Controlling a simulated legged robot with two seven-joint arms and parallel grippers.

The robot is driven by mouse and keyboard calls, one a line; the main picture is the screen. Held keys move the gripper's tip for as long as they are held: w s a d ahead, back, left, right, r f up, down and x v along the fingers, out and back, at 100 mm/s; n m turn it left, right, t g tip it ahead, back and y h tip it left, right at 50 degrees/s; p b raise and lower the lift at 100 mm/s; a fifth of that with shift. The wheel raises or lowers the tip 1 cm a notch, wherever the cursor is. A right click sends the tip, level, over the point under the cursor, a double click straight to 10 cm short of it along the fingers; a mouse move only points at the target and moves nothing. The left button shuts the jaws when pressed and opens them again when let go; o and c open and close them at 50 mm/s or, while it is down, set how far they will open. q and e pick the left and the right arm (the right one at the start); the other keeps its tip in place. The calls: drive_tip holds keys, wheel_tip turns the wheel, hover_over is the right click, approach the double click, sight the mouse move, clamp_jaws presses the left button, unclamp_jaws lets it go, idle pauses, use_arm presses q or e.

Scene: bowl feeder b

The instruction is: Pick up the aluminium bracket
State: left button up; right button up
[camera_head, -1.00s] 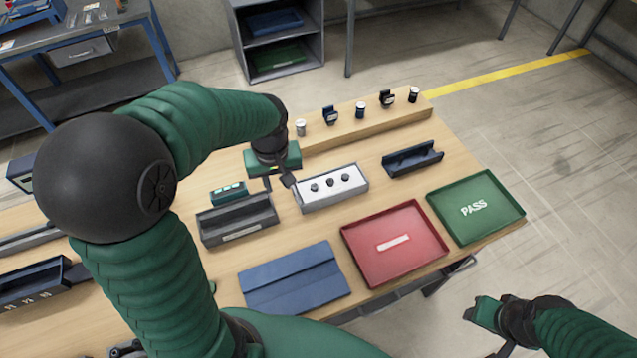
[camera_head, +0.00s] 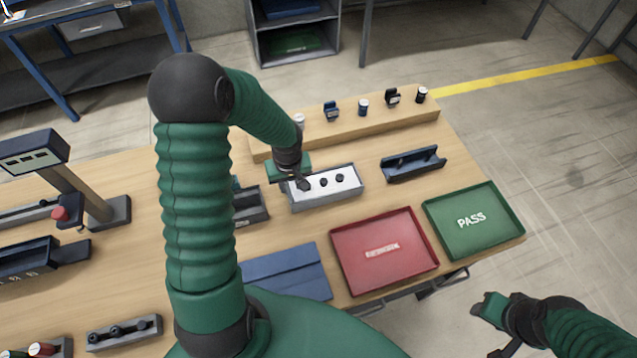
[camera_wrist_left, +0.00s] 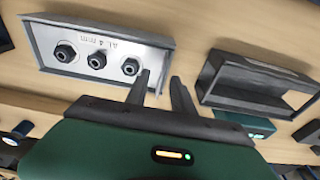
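A light grey, tray-like metal piece (camera_head: 324,192) with three black fasteners lies on the wooden bench in the head view. In the left wrist view its white face reads "Al 4 mm" (camera_wrist_left: 92,58), so I take it as the aluminium bracket. My left gripper (camera_head: 301,186) is at its left end in the head view. In the wrist view the two fingers (camera_wrist_left: 160,78) are apart, with the piece's end edge showing between them; contact cannot be told. My right gripper (camera_head: 488,322) is off the bench at lower right; its fingers are unclear.
A dark grey open bin (camera_head: 250,215) sits left of the piece. A red tray (camera_head: 345,235), green PASS tray (camera_head: 445,215) and blue holder (camera_head: 412,176) are to the right. A wooden ledge (camera_head: 350,132) with small parts runs behind. A blue mat (camera_head: 290,275) lies in front.

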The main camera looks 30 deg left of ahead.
use_arm(q)
drive_tip(key=shift+d+f, duration=0.15)
drive_tip(key=shift+d, duration=0.15)
drive_tip(key=shift+c, duration=0.4)
drive_tip(key=shift+s+r, duration=0.15)
drive_tip(key=shift+r, duration=0.05)
drive_tip(key=c, duration=0.5)
drive_tip(key=shift+a+f, duration=0.1)
drive_tip(key=shift+a, duration=0.2)
clamp_jaws()
